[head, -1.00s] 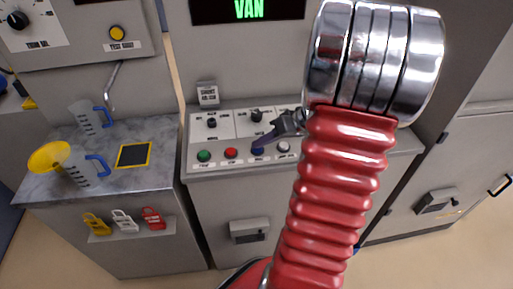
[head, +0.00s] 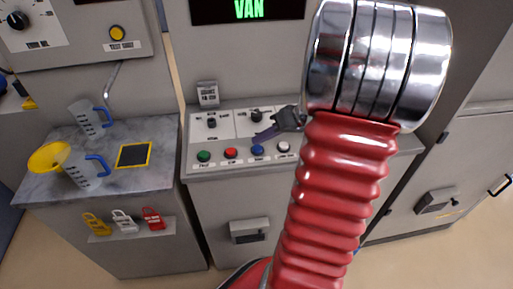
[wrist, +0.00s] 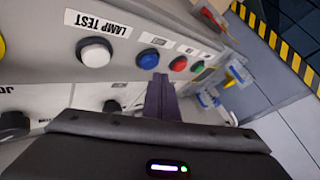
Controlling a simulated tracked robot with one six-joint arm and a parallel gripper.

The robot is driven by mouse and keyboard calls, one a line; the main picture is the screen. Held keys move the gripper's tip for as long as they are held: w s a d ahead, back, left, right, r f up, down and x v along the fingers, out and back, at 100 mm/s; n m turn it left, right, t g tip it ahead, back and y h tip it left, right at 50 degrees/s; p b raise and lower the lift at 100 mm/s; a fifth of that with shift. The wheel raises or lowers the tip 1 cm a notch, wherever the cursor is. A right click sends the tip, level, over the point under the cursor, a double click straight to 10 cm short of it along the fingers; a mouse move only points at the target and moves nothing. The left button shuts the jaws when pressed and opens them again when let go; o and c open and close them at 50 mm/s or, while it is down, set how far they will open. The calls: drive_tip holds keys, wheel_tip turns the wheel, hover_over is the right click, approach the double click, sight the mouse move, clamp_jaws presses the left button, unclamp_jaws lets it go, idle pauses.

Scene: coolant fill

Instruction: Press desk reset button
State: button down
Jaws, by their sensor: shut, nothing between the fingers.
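The desk panel carries a row of round buttons: green (head: 204,156), red (head: 231,153), blue (head: 257,150) and white (head: 284,147). The label at the blue button is too small to read, so I cannot confirm it says reset. My gripper (head: 264,135) is shut and empty, just behind the blue button in the head view and apart from it. In the wrist view, the narrow fingers (wrist: 160,88) point toward the blue button (wrist: 148,60), with a gap to it. The white button (wrist: 95,52) is labelled LAMP TEST there.
Dark knobs (head: 212,123) sit behind the buttons. My red arm covers the desk's right part. On the left, a grey counter (head: 115,185) holds jugs (head: 90,118), a yellow funnel (head: 49,157) and a black pad (head: 134,155). Coloured locks (head: 123,220) hang in front.

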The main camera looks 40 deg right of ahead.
sight(262, 148)
drive_tip(key=shift+r, duration=0.15)
drive_tip(key=shift+r, duration=2.35)
